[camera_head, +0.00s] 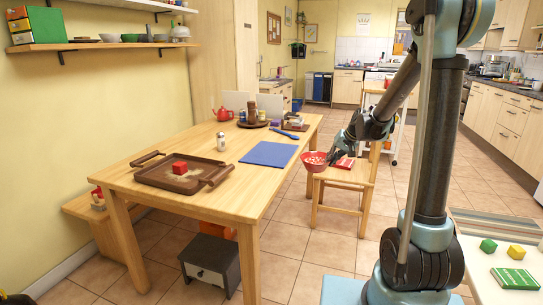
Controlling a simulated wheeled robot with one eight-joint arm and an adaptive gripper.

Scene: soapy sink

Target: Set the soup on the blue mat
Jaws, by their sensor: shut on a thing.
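The soup is in a red bowl (313,164) with a pale, speckled pattern on its side. My gripper (331,156) is shut on the bowl's right side and holds it off the table's right edge, in front of the wooden chair. The bowl looks about level. The blue mat (270,153) lies flat and bare near the table's right edge, to the left of the bowl and apart from it.
On the wooden table (229,186) are a brown tray (151,179) with a red block, a white shaker (221,142), a blue-handled utensil (284,134) and a round tray with jars. The chair (341,187) bears a red book. Table space left of the mat is clear.

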